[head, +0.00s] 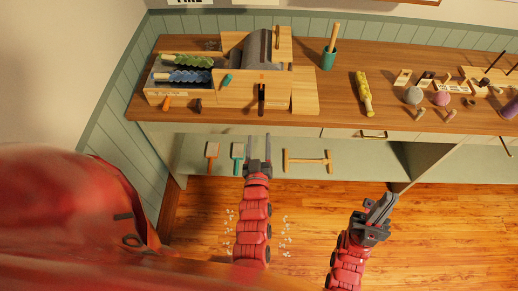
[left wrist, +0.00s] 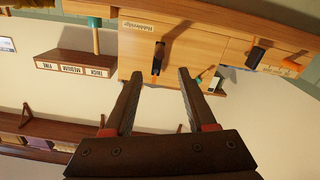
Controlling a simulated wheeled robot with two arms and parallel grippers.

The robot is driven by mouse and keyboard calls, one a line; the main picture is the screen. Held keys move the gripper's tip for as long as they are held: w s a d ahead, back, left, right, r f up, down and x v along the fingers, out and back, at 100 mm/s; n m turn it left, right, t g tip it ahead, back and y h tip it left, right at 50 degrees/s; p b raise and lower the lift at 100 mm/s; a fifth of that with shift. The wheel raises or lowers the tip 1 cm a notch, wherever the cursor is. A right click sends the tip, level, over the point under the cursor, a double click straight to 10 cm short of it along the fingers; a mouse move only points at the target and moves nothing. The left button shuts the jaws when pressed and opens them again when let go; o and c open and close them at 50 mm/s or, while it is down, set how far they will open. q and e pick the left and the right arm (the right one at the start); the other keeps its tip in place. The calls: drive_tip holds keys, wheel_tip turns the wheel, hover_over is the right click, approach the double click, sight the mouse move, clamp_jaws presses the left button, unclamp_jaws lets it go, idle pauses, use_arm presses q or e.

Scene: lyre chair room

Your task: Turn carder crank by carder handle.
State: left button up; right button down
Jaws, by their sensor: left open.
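The wooden drum carder (head: 290,92) stands on the workbench at the upper left of the head view, its grey drum partly covered. A dark upright crank handle (head: 262,96) shows on its front face. In the left wrist view, the dark handle (left wrist: 158,58) lies just beyond the gap between my fingertips, apart from them. My left gripper (head: 258,138) is open and empty, in front of the bench edge below the carder. It also shows in the left wrist view (left wrist: 158,80). My right gripper (head: 380,204) is lower right, over the floor; its finger gap is unclear.
Green and blue fibre rolls (head: 186,75) lie at the carder's left. The floor is largely open.

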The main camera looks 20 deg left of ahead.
sight(260, 115)
use_arm(q)
drive_tip(key=shift+b+x, duration=1.55)
drive_tip(key=shift+x, duration=2.2)
drive_tip(key=shift+b+x, duration=1.1)
drive_tip(key=shift+x, duration=1.25)
drive_tip(key=shift+w+f, duration=0.1)
drive_tip(key=shift+w, duration=0.15)
drive_tip(key=shift+w+a, duration=0.1)
clamp_jaws()
